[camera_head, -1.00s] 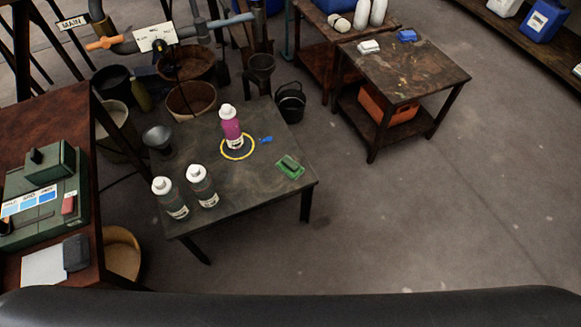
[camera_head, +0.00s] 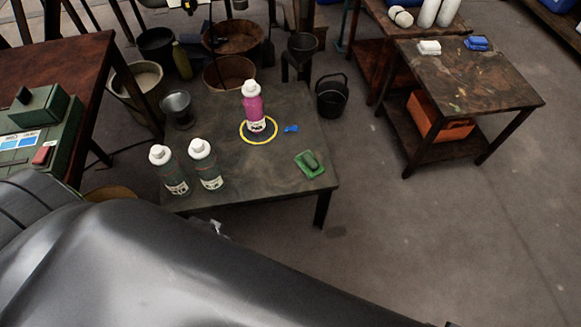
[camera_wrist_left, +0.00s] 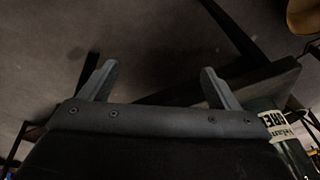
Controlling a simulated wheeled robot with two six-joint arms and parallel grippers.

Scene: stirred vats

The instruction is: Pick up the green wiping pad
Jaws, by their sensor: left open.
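The green wiping pad (camera_head: 309,164) is a dark green block in the head view. It lies on a lighter green tray or card near the right front corner of the dark worktable (camera_head: 240,178). My left gripper (camera_wrist_left: 158,82) shows in the left wrist view with its two fingers spread apart and nothing between them. Behind the fingers is dark floor, with a table edge and part of a labelled bottle at the right. The pad does not show there. In the head view my arm covers the lower left, and no fingertips are visible. My right gripper is not in view.
A magenta bottle (camera_head: 253,104) stands inside a yellow ring on the worktable, with a small blue object (camera_head: 291,128) beside it. A black bucket (camera_head: 332,97) stands on the floor.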

